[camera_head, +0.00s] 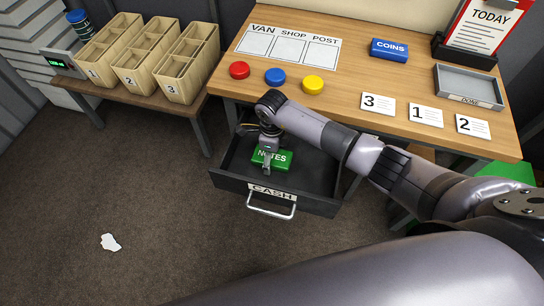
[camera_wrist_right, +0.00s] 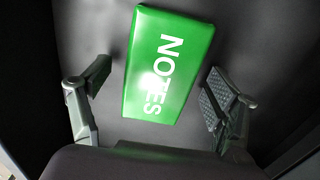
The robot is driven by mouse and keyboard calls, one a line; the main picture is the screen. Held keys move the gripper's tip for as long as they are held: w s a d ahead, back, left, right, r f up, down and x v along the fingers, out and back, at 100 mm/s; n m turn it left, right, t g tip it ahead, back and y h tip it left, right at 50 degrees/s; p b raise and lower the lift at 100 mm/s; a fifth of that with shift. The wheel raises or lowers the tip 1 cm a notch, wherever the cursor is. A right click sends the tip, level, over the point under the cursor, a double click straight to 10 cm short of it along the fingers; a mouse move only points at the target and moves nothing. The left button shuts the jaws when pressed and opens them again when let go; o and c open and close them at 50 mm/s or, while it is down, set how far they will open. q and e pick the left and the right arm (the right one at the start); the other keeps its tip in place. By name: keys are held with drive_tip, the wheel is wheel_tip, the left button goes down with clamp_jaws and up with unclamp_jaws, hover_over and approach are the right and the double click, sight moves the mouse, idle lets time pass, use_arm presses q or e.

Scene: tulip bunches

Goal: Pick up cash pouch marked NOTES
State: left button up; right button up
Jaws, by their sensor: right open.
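The green pouch marked NOTES (camera_head: 281,160) lies flat in the open drawer labelled CASH (camera_head: 229,185). My right gripper (camera_head: 267,168) is over the pouch and hides part of its left side in the head view. In the right wrist view the pouch (camera_wrist_right: 168,65) lies between the two spread fingers of my right gripper (camera_wrist_right: 157,85). A gap shows on each side, and neither finger touches it. My right gripper is open and empty. My left gripper is not in view.
The drawer handle (camera_head: 270,211) sticks out at the front. The wooden table (camera_head: 345,90) above carries a blue COINS pouch (camera_head: 389,49), coloured discs, numbered cards and a grey tray (camera_head: 468,86). Wooden bins (camera_head: 187,62) stand on a bench at left. A white scrap (camera_head: 110,242) lies on the floor.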

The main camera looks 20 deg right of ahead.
drive_tip(key=shift+c, duration=0.4)
drive_tip(key=c, duration=1.3)
